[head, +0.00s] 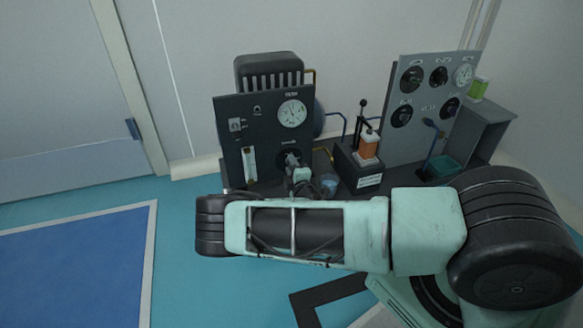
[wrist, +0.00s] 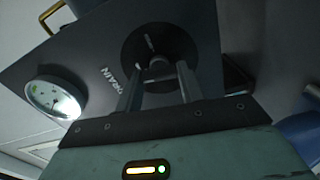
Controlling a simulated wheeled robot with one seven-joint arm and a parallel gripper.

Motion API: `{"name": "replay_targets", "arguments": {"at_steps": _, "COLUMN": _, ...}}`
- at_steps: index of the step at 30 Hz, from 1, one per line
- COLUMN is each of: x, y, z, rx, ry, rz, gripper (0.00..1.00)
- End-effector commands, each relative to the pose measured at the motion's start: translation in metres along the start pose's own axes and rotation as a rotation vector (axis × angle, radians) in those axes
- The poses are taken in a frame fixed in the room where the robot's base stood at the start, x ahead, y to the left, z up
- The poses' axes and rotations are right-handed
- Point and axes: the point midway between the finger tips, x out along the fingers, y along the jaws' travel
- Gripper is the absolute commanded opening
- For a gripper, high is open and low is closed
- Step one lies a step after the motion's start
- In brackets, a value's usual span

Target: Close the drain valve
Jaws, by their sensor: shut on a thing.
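The drain valve (wrist: 172,40) is a black round plate with a small grey knob at its middle, on a dark panel beside the label "DRAIN" in the wrist view. My gripper (wrist: 158,72) has its two fingers on either side of the knob and is shut on it. The fingertips partly hide the knob, so its exact angle is hard to tell. In the head view my gripper (head: 293,162) is at the lower right of the dark panel (head: 235,122), in front of the valve's black disc (head: 281,157).
A white-faced gauge (wrist: 52,98) is on the same panel. A clear cup (head: 329,184) is close to my gripper. Floor at the left is clear.

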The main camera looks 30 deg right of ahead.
Motion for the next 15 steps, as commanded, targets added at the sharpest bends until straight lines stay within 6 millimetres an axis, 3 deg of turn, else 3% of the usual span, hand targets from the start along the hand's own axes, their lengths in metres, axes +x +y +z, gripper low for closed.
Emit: {"name": "replay_targets", "arguments": {"at_steps": 15, "x": -0.0001, "y": -0.0011, "z": 0.0, "rx": -0.167, "ry": 0.001, "rz": -0.001, "gripper": 0.15}}
